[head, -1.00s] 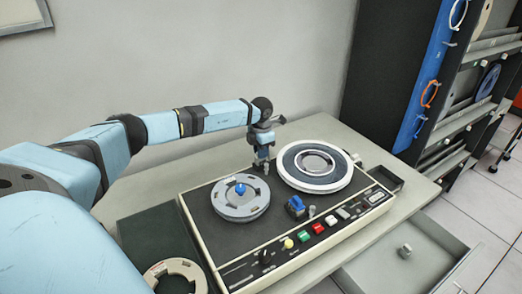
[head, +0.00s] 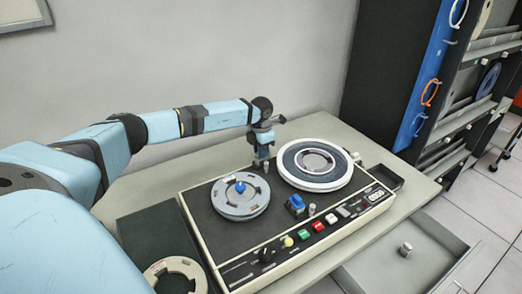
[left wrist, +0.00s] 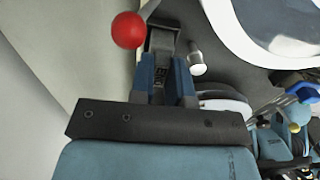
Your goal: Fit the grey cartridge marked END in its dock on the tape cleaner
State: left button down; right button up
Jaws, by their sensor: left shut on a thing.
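The tape cleaner (head: 232,246) is a cream and black deck on the table. My right gripper is out of view.
A red ball on a rod (left wrist: 127,30) and a silver post (left wrist: 196,62) stand close beside the fingers. A grey reel (head: 240,200) and a white-rimmed reel (head: 315,165) lie on the deck. An open drawer (head: 432,240) juts out at the front right.

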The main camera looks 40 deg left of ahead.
pick_arm(q)
jog(key=shift+f+b, duration=0.3)
jog(key=shift+f, duration=0.3)
jog(key=c, duration=1)
grip_release()
jog(key=shift+c, duration=0.9)
jog(key=shift+r, duration=0.1)
jog(key=shift+r+p, duration=2.65)
jog(key=shift+r, duration=1.3)
